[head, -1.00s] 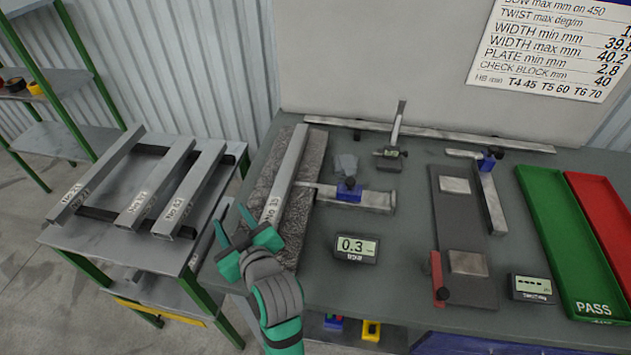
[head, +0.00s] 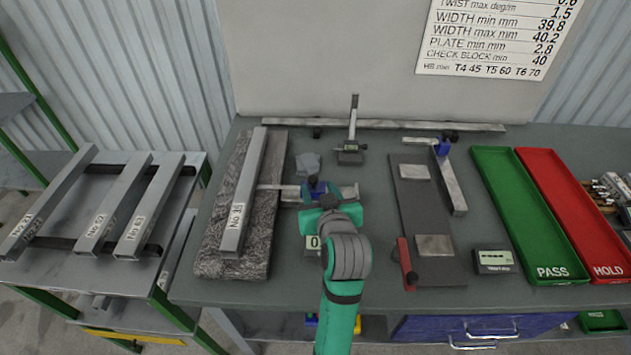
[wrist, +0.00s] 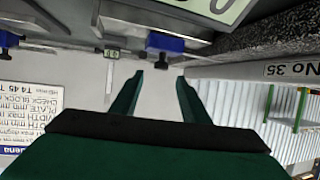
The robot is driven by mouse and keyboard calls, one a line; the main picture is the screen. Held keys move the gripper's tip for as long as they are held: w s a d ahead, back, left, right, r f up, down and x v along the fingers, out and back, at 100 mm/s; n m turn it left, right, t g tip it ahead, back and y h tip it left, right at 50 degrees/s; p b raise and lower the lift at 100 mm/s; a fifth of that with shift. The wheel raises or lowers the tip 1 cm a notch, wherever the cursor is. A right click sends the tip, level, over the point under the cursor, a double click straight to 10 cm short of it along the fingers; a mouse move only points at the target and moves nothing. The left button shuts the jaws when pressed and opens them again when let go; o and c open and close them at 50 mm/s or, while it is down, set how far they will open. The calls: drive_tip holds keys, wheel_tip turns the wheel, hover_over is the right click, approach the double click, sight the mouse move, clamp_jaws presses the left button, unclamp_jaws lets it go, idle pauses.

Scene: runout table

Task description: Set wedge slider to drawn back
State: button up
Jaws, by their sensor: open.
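A blue slider block with a dark knob (head: 315,187) sits on a flat metal rail (head: 348,191) beside the rough grey slab; I take it as the wedge slider. The thin end of the rail reaches left toward the steel bar marked No 35 (head: 243,190). My gripper (head: 329,212) is open and empty, just in front of the blue block in the head view. In the wrist view a blue block (wrist: 165,42) shows beyond my open fingertips (wrist: 160,80), apart from them. My gripper partly hides the small display (head: 312,246).
The rough slab (head: 215,240) carries the No 35 bar. To the right are a dark plate with two metal pads (head: 412,205), another blue-topped tool (head: 444,148), a second display (head: 494,261), and green (head: 535,220) and red (head: 575,210) trays. An upright gauge (head: 351,140) stands behind.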

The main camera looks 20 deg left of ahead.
sight(313, 178)
drive_tip(key=shift+x, duration=2.8)
drive_tip(key=shift+a, duration=0.1)
clamp_jaws()
